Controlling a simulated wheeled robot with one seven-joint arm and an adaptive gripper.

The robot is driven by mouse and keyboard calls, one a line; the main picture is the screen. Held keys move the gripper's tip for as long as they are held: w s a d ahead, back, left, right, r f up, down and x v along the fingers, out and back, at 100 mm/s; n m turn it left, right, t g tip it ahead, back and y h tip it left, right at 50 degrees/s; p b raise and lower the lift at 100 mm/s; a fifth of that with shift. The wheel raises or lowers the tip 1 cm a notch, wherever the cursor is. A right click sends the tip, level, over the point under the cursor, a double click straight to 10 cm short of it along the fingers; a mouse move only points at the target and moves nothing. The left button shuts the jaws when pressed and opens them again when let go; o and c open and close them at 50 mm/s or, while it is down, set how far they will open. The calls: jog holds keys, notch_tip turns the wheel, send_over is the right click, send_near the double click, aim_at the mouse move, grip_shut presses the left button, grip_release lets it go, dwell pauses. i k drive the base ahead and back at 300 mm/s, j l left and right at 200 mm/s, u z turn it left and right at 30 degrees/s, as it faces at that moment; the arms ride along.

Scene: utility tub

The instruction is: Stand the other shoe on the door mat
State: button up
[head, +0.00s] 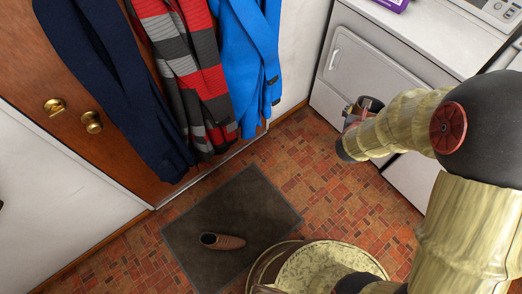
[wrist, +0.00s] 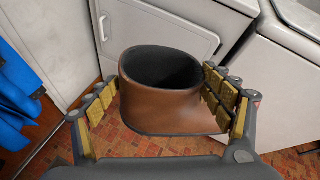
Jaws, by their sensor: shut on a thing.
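One brown shoe (head: 222,241) stands on the dark door mat (head: 257,205), near the mat's front middle, its dark opening to the left. My gripper (head: 364,108) is in the air in front of the white machine, to the right of and apart from the mat. In the wrist view my gripper (wrist: 165,105) is shut on the other shoe (wrist: 165,110), with yellow finger pads on both sides of it. This shoe is brown with a dark opening facing up. Its toe is not clear in view.
White appliances (head: 370,75) stand at the back right. A wooden door (head: 75,85) with brass knobs and hanging coats (head: 245,60) are at the back left. A round patterned tub or stool (head: 330,266) stands at the mat's front right. The mat's back half is bare.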

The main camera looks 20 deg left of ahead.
aim_at(249, 224)
jog(key=k+j+z, duration=0.1)
jog(key=j, duration=0.4)
jog(key=k+j+z, duration=0.1)
jog(key=k+j, duration=0.25)
jog(key=j, duration=0.15)
jog(key=k+j+z, duration=0.15)
jog(key=j, duration=0.35)
jog(key=k+j+z, duration=0.1)
jog(key=k+j, duration=0.25)
jog(key=k+j+z, duration=0.1)
jog(key=k+j, duration=0.2)
jog(key=j, duration=0.2)
